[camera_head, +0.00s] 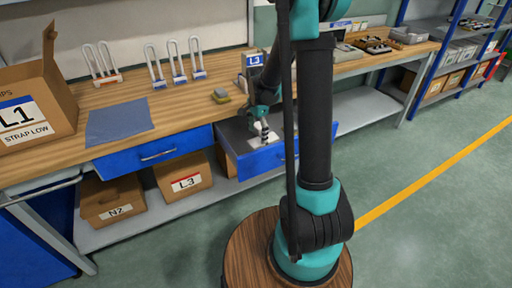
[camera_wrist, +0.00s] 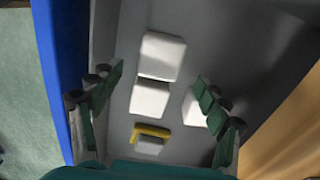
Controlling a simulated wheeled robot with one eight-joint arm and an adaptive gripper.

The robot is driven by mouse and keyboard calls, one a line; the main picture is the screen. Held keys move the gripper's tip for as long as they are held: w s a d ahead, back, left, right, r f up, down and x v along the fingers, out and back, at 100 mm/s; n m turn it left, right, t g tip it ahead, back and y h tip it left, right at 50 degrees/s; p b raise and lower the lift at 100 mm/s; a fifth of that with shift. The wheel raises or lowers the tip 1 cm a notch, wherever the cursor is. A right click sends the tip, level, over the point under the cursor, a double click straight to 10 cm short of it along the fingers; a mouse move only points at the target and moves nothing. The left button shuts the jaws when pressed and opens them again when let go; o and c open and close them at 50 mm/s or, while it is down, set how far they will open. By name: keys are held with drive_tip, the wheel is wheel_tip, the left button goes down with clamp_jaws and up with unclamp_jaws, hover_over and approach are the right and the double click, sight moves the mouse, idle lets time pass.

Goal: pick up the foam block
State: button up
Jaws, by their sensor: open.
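My gripper (camera_wrist: 158,110) is open, its two green-padded fingers spread wide above the inside of an open blue drawer (camera_head: 262,160). In the wrist view, several white blocks lie on the drawer's grey floor. One white block (camera_wrist: 162,57) is farthest up, another (camera_wrist: 150,98) lies just below it between the fingers, and a third (camera_wrist: 194,110) is beside the right finger, partly hidden by it. A smaller pale block with a yellow edge (camera_wrist: 151,136) is nearest the palm. I cannot tell which is the foam block. In the head view my gripper (camera_head: 265,132) is small over the drawer.
The drawer's blue wall (camera_wrist: 62,70) is left of the fingers.

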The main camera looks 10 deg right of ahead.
sight(256, 142)
drive_tip(key=shift+s+a+f, duration=0.1)
drive_tip(key=shift+a+f, duration=0.1)
drive_tip(key=shift+f, duration=1.4)
drive_tip(key=shift+s+a+f, duration=0.1)
drive_tip(key=shift+a+f, duration=0.05)
drive_tip(key=shift+f, duration=1.45)
drive_tip(key=c, duration=0.9)
